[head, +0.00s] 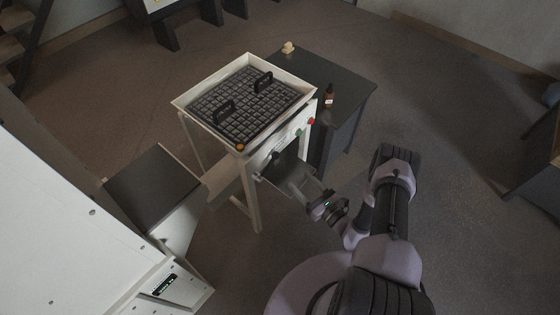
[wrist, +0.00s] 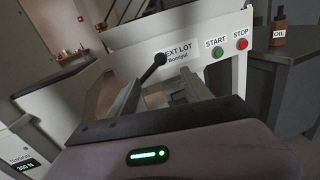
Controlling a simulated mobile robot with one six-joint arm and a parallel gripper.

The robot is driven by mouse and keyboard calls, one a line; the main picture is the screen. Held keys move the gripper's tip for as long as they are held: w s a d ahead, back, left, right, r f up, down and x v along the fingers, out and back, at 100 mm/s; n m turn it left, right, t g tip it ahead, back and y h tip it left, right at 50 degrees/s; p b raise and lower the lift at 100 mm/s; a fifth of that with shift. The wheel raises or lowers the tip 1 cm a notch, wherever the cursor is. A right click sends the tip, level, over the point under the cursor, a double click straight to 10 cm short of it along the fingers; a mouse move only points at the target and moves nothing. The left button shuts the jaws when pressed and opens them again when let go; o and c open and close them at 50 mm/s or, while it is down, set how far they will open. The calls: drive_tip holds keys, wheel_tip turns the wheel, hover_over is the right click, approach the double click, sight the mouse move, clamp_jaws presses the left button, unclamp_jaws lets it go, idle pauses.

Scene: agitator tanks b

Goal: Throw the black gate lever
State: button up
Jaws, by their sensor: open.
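The black gate lever (wrist: 160,60) has a round knob on a thin arm and leans up to the right in the wrist view. It stands in front of a white label on the machine's front panel; its lower end is hidden behind my left finger. The knob also shows small and dark in the head view (head: 276,156). My gripper (wrist: 163,80) is open and faces the panel. In the wrist view the knob appears just above and between the fingertips. I cannot tell whether a finger touches the lever. My gripper also shows in the head view (head: 287,178).
A green START button (wrist: 218,52) and a red STOP button (wrist: 242,44) sit right of the lever. The white machine's top holds a dark grid (head: 240,108) with two black handles. A brown OIL bottle (head: 329,96) stands on the dark table (head: 350,88). Open floor lies right.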

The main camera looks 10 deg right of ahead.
sight(277, 158)
drive_tip(key=b+x, duration=0.3)
drive_tip(key=x, duration=1)
drive_tip(key=shift+w+a, duration=0.2)
drive_tip(key=shift+c, duration=0.5)
clamp_jaws()
